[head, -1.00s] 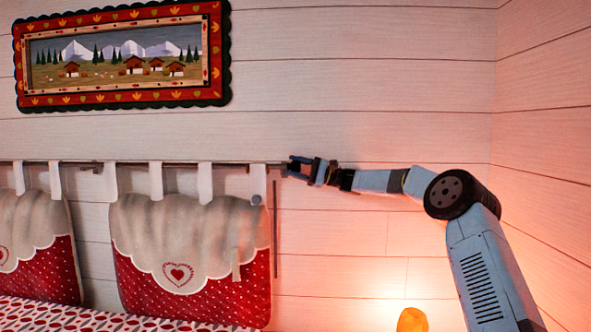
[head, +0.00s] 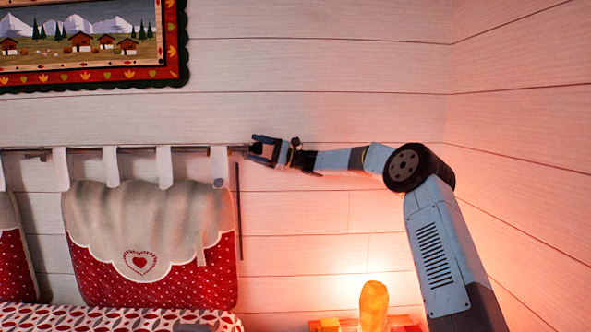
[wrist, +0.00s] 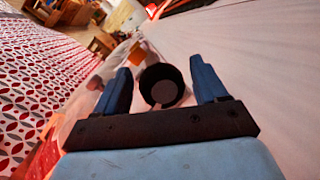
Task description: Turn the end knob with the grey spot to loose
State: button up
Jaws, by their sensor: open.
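The dark round end knob (wrist: 152,77) with a grey spot on its face shows in the wrist view, between my two blue fingers. It is at the right end of the thin dark curtain-style rod (head: 135,150) in the head view. My gripper (head: 254,149) is at that end from the right, its fingers apart above and below. In the wrist view my gripper (wrist: 160,66) is open, with a gap visible on each side of the knob. Contact is not visible. In the head view the fingers largely hide the knob.
Red and cream cushions (head: 150,240) hang from the rod by white tabs. A thin dark upright bar (head: 239,212) is below the gripper. A framed picture (head: 178,50) hangs above left. A glowing orange lamp (head: 374,305) stands below right. The wall right of the gripper is bare.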

jog(key=m+t, duration=0.1)
jog(key=m, duration=0.2)
jog(key=m+t, duration=0.2)
jog(key=m, duration=0.2)
jog(key=shift+r, duration=0.1)
jog(key=m+t, duration=0.1)
jog(key=m, duration=0.2)
jog(key=m+t+h, duration=0.1)
jog(key=m, duration=0.1)
jog(key=shift+m, duration=0.4)
jog(key=m+t+h, duration=0.1)
jog(key=m, duration=0.4)
jog(key=shift+w+m, duration=0.15)
jog(key=shift+m, duration=0.15)
jog(key=m+h, duration=0.1)
jog(key=m, duration=0.4)
jog(key=shift+h, duration=0.4)
jog(key=s+v, duration=0.1)
jog(key=v, duration=1.3)
jog(key=s+f+n+h, duration=0.1)
jog(key=s+n+h, duration=0.3)
jog(key=s, duration=0.7)
jog(key=s+d+f+n+g+h, duration=0.1)
jog(key=s+n+h, duration=0.3)
jog(key=s+n, duration=0.5)
jog(key=shift+s+f+g, duration=0.3)
jog(key=shift+s+f, duration=0.1)
jog(key=shift+s, duration=1)
